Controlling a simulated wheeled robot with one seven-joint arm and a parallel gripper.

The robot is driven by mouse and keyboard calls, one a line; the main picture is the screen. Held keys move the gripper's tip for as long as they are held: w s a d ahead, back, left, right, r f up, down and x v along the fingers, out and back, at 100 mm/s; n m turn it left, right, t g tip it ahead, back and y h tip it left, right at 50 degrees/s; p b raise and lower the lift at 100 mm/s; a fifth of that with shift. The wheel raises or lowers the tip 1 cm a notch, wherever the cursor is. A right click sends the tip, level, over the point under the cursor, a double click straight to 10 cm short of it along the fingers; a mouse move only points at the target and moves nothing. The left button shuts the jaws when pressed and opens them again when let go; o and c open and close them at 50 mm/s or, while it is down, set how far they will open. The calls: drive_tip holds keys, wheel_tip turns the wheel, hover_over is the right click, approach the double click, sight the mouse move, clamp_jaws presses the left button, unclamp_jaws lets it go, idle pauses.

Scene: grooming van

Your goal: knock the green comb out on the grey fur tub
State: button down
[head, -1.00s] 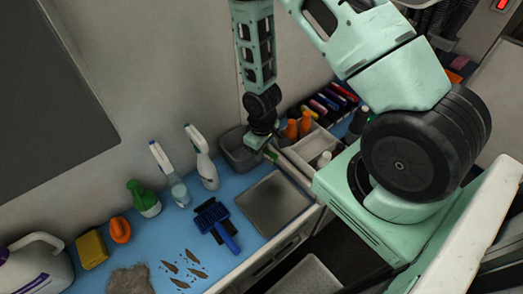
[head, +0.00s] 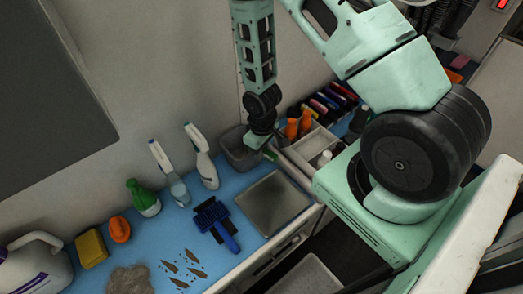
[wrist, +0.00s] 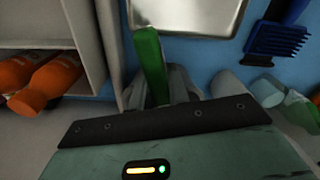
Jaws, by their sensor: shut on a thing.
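The grey fur tub (head: 236,151) stands on the blue counter against the wall in the head view. My gripper (head: 263,142) points down at the tub's right side. It is shut on the green comb (head: 270,155), which sticks out below and to the right of it, close to the tub's rim. In the wrist view the green comb (wrist: 150,62) reaches away from my gripper (wrist: 158,98) toward the metal plate. My arm hides part of the tub, and I cannot tell whether the comb touches it.
A metal plate (head: 272,204) lies in front of the tub. A blue brush (head: 216,222) lies left of it. White spray bottles (head: 202,160) stand left of the tub. A divided organizer (head: 310,148) with orange bottles (head: 292,129) stands right of it.

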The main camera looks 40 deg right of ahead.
drive_tip(key=shift+r+p, duration=0.8)
drive_tip(key=shift+r, duration=0.2)
drive_tip(key=shift+f+b, duration=0.85)
drive_tip(key=shift+f, duration=0.15)
idle(1.2)
drive_tip(key=shift+r+p, duration=2.2)
drive_tip(key=shift+r, duration=0.8)
